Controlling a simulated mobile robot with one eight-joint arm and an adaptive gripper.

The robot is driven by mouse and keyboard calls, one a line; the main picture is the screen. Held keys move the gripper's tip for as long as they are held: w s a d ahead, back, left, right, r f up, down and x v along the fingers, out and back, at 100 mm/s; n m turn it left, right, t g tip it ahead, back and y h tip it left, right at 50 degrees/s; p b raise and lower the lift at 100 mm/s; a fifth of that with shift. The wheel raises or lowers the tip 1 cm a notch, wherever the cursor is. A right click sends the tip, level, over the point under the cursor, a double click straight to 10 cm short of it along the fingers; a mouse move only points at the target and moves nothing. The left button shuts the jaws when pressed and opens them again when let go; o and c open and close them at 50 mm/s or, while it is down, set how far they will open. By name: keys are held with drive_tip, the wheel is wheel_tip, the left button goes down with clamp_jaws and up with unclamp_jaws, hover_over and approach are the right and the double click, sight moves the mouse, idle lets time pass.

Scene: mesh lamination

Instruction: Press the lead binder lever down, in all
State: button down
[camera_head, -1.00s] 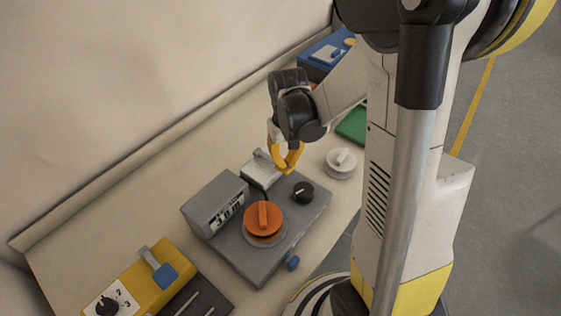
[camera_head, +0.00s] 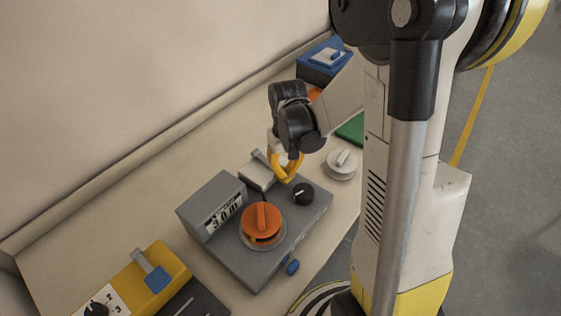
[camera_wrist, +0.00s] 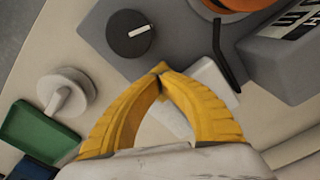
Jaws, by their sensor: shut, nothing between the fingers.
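A thin dark lever (camera_wrist: 218,48) is beside a white block (camera_wrist: 211,76) in the wrist view; the block (camera_head: 254,178) also shows behind the grey machine in the head view. My gripper (camera_head: 288,180) has yellow fingers, tips together and empty. It hangs beside the white block, near the black knob (camera_head: 303,194). Contact cannot be told.
The grey machine (camera_head: 285,240) carries an orange dial (camera_head: 262,222) and a display box (camera_head: 212,206). A white round knob (camera_head: 341,163), green tray (camera_head: 351,128) and blue box (camera_head: 325,62) lie further along the bench. Bare bench (camera_head: 110,208) lies along the wall.

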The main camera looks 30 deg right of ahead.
drive_tip(key=shift+w+r+p, duration=0.1)
drive_tip(key=shift+r+p, duration=1.75)
drive_tip(key=shift+r, duration=0.55)
drive_tip(key=r+p, duration=0.2)
drive_tip(key=w+r+p, duration=0.1)
drive_tip(key=shift+a+r, duration=0.25)
drive_tip(key=shift+a, duration=0.05)
drive_tip(key=shift+r, duration=0.45)
drive_tip(key=shift+s+d, duration=0.1)
